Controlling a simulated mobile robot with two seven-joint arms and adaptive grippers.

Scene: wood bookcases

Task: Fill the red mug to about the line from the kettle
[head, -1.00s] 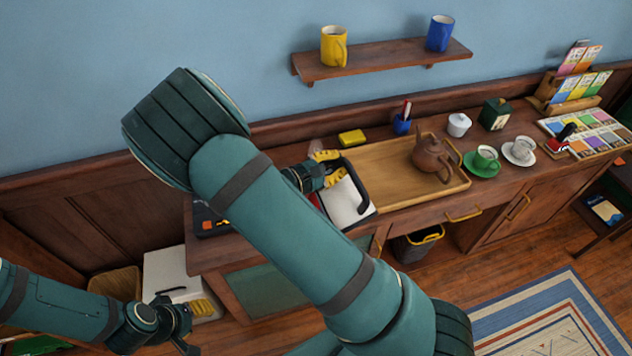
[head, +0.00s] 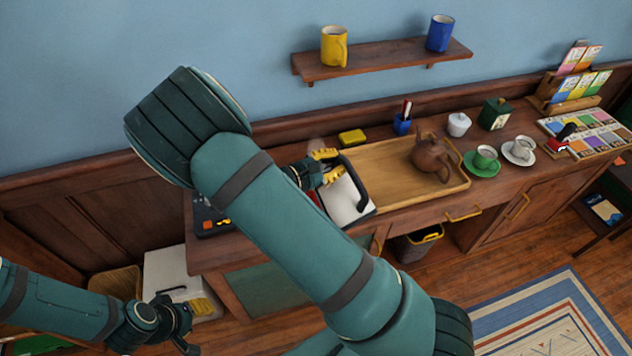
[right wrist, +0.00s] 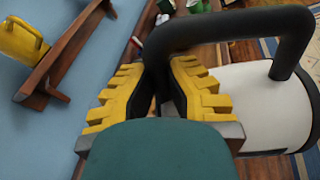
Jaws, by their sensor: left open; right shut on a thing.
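The white kettle (head: 345,203) with a black handle is at the left end of the wooden tray, in front of the wall. My right gripper (head: 328,166) has its yellow fingers shut on the handle. In the right wrist view the black handle (right wrist: 225,28) runs between the fingers (right wrist: 160,85), and the white body (right wrist: 262,105) hangs to the right. The kettle looks tilted. A small red patch (head: 314,197) shows between my right arm and the kettle; I cannot tell if it is the red mug. No fill line shows. My left gripper (head: 180,325) is open at lower left, away from the counter.
A brown teapot (head: 431,155) stands on the tray (head: 385,165). A green cup (head: 485,158), a white cup (head: 522,147) and a sugar pot (head: 459,124) stand to the right. A yellow mug (head: 334,47) and a blue mug (head: 440,33) are on the shelf. My right arm hides the counter's left part.

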